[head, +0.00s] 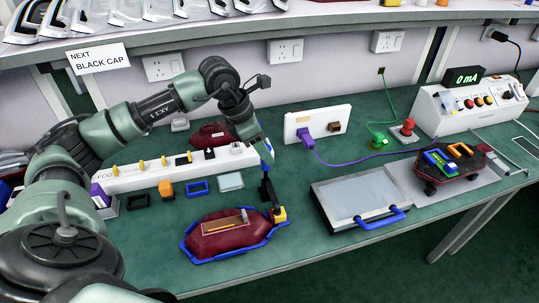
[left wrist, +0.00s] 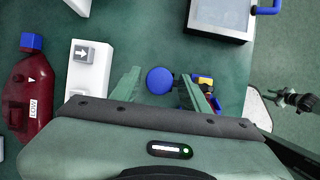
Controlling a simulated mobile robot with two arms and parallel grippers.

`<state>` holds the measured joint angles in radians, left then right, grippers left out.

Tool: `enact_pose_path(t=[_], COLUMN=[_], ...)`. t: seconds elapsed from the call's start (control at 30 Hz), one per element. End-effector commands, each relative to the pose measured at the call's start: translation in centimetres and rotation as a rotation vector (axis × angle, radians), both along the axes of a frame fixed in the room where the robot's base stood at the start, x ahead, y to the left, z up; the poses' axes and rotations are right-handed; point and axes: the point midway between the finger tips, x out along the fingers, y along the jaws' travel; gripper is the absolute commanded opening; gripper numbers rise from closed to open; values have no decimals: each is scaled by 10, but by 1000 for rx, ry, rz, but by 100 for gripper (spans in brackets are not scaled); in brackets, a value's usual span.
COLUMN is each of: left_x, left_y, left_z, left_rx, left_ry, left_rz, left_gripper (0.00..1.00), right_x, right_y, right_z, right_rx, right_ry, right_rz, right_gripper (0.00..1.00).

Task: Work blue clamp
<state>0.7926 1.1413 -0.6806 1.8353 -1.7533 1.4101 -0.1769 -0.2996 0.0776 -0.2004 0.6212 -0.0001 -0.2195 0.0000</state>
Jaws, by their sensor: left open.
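The blue clamp shows in the left wrist view as a round blue knob (left wrist: 160,80) seen from above. In the head view its dark post (head: 265,190) stands beside a blue-rimmed cradle (head: 240,250), with a blue tip near my gripper. My left gripper (head: 262,146) points down above the post. In the left wrist view its two fingers (left wrist: 163,92) are apart, with the knob between them in the picture. I cannot tell how far the fingertips are above the knob.
A yellow block (head: 280,214) sits at the cradle's right corner. A grey tray (head: 355,197) with a blue handle lies right. Bare green tabletop lies between cradle and tray.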

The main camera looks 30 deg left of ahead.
Motion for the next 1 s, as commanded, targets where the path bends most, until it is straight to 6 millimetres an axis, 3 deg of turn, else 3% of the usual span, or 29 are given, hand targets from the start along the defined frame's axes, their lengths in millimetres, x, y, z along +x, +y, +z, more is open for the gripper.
enact_pose_path(t=[0.1,0.3,0.6,0.77,0.8,1.0], left_x=[5,11,12,12,12,12], left_y=[-6,-10,-10,-10,-10,-10], left_z=[-18,-36,-39,-39,-39,-39], left_rx=[-1,-1,-1,-1,-1,-1], left_ry=[3,0,-1,-1,-1,-1], left_rz=[-1,0,0,0,0,0], left_gripper=[45,45,45,4,0,0], right_x=[-6,-6,-3,-2,-1,-1], right_y=[-6,-8,-6,-1,1,3], right_z=[3,4,4,4,4,4], right_rx=[-7,-9,-7,-2,1,4], right_ry=[9,9,5,3,2,1], right_rz=[1,1,0,-1,-2,-3], right_gripper=[36,36,36,36,36,36])
